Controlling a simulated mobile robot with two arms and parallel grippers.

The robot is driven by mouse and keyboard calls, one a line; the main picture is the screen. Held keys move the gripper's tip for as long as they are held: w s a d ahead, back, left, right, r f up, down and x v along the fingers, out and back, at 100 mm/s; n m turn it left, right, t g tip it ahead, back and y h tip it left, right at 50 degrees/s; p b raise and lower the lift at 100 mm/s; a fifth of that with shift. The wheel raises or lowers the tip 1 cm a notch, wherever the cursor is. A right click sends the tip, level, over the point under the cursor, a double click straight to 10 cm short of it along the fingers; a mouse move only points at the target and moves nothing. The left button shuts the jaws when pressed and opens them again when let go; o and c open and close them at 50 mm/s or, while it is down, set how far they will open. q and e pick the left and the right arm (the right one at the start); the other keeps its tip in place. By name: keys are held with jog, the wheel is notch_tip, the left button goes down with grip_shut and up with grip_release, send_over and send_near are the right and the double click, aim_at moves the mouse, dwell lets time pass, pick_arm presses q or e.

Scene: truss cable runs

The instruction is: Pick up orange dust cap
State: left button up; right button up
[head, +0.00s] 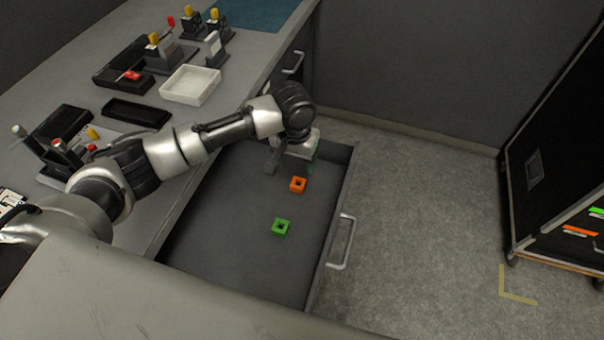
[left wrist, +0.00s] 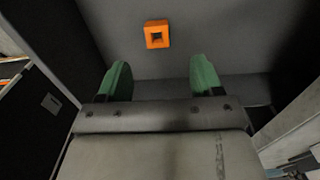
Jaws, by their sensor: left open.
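The orange dust cap (head: 298,185) is a small square piece with a dark square hole, lying on the floor of the open drawer (head: 225,242). It also shows in the left wrist view (left wrist: 157,34), at the top centre, beyond the fingertips and between their lines. My left gripper (head: 296,160) reaches down into the far end of the drawer, just behind the cap. Its two green fingers (left wrist: 160,78) are apart with nothing between them. My right gripper is not in view.
A green square cap (head: 281,227) lies nearer in the drawer. The drawer's walls and front with its handle (head: 342,242) bound the space. The counter at left holds a white tray (head: 190,85), black trays (head: 136,112) and several connector stands. A black cabinet (head: 555,160) stands at right.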

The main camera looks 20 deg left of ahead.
aim_at(297, 185)
pick_arm(q)
jog(key=f, duration=0.3)
jog(key=shift+s+f, duration=0.25)
jog(key=shift+f, duration=0.1)
jog(key=f, duration=0.2)
jog(key=f+b, duration=0.1)
jog(key=f, duration=0.2)
jog(key=shift+w+d+f, duration=0.1)
jog(key=shift+d+f, duration=0.15)
jog(key=shift+f, duration=0.1)
jog(key=c, duration=1)
